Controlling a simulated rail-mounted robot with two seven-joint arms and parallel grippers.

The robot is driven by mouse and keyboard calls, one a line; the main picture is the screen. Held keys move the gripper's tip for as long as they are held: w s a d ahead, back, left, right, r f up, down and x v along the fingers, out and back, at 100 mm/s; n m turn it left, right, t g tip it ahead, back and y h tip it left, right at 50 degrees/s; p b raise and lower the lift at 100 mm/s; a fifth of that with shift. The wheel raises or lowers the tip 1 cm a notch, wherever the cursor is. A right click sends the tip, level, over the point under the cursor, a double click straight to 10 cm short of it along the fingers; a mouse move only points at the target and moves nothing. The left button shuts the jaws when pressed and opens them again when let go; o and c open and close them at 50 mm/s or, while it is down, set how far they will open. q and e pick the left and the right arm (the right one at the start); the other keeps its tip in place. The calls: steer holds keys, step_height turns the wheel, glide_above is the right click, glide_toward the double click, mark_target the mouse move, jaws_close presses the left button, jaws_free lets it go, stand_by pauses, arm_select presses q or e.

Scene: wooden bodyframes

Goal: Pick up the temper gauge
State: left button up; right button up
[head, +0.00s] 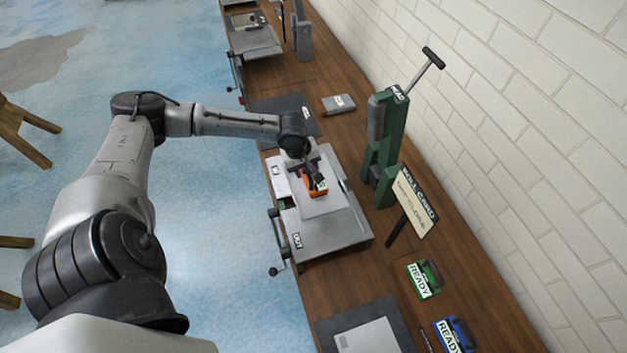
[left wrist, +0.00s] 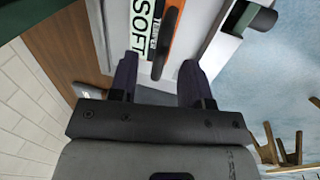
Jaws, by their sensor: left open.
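An orange device (head: 318,188) lies on a pale plate on the grey machine (head: 335,238) in the head view; I take it for the temper gauge. In the left wrist view its orange bar (left wrist: 170,38) runs beside a white label (left wrist: 141,28) reading "SOFT". My left gripper (head: 308,174) is right over the device and partly hides it. In the left wrist view my left gripper (left wrist: 157,72) is open, with the bar's near end between the fingers in the picture. I cannot tell whether they touch. My right gripper is not in view.
A green upright press (head: 384,150) and a tilted sign (head: 415,200) stand right of the machine. A green "READY" device (head: 425,279) and a blue one (head: 454,336) lie nearer on the wooden bench (head: 375,272). A brick wall (head: 520,130) bounds the right side.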

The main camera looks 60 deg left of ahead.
arm_select(q)
steer(key=shift+w+a+f, duration=0.1)
steer(key=shift+w+f, duration=0.1)
steer(key=shift+f, duration=0.65)
steer(key=shift+w+f, duration=0.15)
steer(key=shift+f, duration=0.65)
steer(key=shift+w+a+f, duration=0.1)
steer(key=shift+w+f, duration=0.1)
steer(key=shift+f, duration=0.65)
jaws_close()
